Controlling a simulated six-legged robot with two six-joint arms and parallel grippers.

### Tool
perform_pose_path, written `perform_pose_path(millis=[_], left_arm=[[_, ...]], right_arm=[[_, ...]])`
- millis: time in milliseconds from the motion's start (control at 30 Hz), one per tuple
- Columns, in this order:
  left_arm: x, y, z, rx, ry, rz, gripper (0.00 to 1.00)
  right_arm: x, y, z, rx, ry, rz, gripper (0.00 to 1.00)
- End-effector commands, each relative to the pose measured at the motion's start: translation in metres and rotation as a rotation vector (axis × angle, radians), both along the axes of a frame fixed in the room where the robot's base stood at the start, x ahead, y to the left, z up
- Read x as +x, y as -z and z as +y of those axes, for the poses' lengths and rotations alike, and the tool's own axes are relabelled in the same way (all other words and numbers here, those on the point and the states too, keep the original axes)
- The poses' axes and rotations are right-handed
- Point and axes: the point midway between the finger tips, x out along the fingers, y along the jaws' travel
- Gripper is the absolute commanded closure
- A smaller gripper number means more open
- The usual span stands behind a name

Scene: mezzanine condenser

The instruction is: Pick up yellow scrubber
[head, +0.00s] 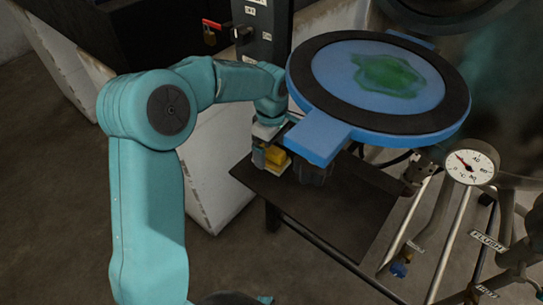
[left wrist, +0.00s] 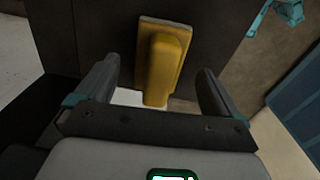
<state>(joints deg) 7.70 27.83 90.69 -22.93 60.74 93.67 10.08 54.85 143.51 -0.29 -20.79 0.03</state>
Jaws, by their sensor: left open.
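The yellow scrubber (head: 275,156) sits at the left end of a dark shelf (head: 330,215), below the blue round cover's tab. In the left wrist view the left gripper (left wrist: 158,88) is open, with one finger on each side of the scrubber's lower end and gaps visible between. My right gripper is not clearly seen.
A blue round cover (head: 322,132) with a black ring and a green stain overhangs the shelf. A pressure gauge (head: 470,163) and pipes with valves stand at the right. A pale panel (head: 205,180) stands left of the shelf.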

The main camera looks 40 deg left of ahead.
Motion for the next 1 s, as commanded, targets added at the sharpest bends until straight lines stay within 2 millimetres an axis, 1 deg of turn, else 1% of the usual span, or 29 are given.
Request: perform_pose_path(millis=[33, 133, 233, 400, 433, 467, 500, 567, 600, 633, 867, 1000], left_arm=[[-0.001, 0.009, 0.001, 0.000, 0.000, 0.004, 0.04], [0.001, 0.021, 0.000, 0.000, 0.000, 0.002, 0.04], [0.001, 0.025, 0.000, 0.000, 0.000, 0.000, 0.04], [0.001, 0.025, 0.000, 0.000, 0.000, -0.001, 0.04], [0.001, 0.025, 0.000, 0.000, 0.000, -0.001, 0.07], [0.001, 0.025, 0.000, 0.000, 0.000, -0.001, 0.17], [0.001, 0.025, 0.000, 0.000, 0.000, 0.000, 0.30], [0.001, 0.025, 0.000, 0.000, 0.000, 0.000, 0.50], [0.001, 0.025, 0.000, 0.000, 0.000, 0.000, 0.63], [0.001, 0.025, 0.000, 0.000, 0.000, 0.000, 0.66], [0.001, 0.025, 0.000, 0.000, 0.000, 0.000, 0.67], [0.001, 0.020, 0.000, 0.001, 0.000, -0.002, 0.67]], right_arm=[[0.000, 0.000, 0.000, 0.000, 0.000, 0.000, 1.00], [0.000, 0.001, 0.000, 0.000, 0.000, 0.000, 1.00], [0.000, 0.001, 0.000, 0.000, 0.000, 0.000, 1.00], [0.000, 0.001, 0.000, 0.000, 0.000, 0.000, 1.00], [0.000, 0.001, 0.000, 0.000, 0.000, 0.000, 1.00], [0.000, 0.001, 0.000, 0.000, 0.000, 0.000, 1.00], [0.000, 0.001, 0.000, 0.000, 0.000, 0.000, 1.00], [0.000, 0.001, 0.000, 0.000, 0.000, 0.000, 1.00], [0.000, 0.001, 0.000, 0.000, 0.000, 0.000, 1.00], [0.000, 0.001, 0.000, 0.000, 0.000, 0.000, 1.00], [0.000, 0.001, 0.000, 0.000, 0.000, 0.000, 1.00], [0.000, 0.001, 0.000, 0.000, 0.000, 0.000, 1.00]])
